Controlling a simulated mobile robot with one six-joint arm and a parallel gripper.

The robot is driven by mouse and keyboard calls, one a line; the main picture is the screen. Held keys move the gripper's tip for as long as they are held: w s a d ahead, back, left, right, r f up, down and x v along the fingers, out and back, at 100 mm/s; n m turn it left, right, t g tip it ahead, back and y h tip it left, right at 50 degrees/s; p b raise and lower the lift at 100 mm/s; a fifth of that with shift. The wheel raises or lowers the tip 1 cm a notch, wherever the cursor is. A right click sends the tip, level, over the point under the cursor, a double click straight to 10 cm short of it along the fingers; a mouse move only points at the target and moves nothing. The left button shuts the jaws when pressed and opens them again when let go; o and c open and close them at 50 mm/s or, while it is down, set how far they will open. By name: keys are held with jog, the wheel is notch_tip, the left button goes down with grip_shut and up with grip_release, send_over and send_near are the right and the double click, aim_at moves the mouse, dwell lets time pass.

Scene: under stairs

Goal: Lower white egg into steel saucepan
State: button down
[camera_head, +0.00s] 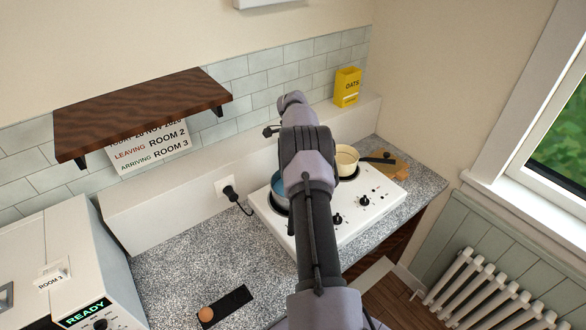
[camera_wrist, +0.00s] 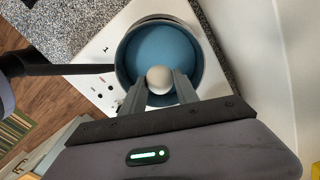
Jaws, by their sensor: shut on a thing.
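A white egg (camera_wrist: 159,77) sits between the two fingertips of my gripper (camera_wrist: 159,90), which is shut on it. Below it in the wrist view is a round saucepan (camera_wrist: 121,77) with a grey rim, a blue inside and a long dark handle. The egg lies over the pan's opening, towards the near side; I cannot tell its height above the pan's contents. In the head view the blue inside of the pan (camera_head: 279,184) shows only in part beside my arm. My gripper and the egg are hidden there.
The pan stands on a white hob (camera_head: 337,210). A cream-coloured pan (camera_head: 346,158) with a dark handle is on the hob's right part. A wooden shelf (camera_head: 140,108) juts out at left.

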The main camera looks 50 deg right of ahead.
jog(key=shift+f+b, duration=1.35)
jog(key=shift+f, duration=0.55)
jog(key=shift+f+b, duration=2.05)
jog(key=shift+f, duration=0.5)
jog(key=c, duration=0.8)
grip_release()
jog(key=shift+c, duration=0.2)
notch_tip(320, 180, up, 18)
jog(key=p, duration=0.3)
jog(key=shift+f, duration=0.3)
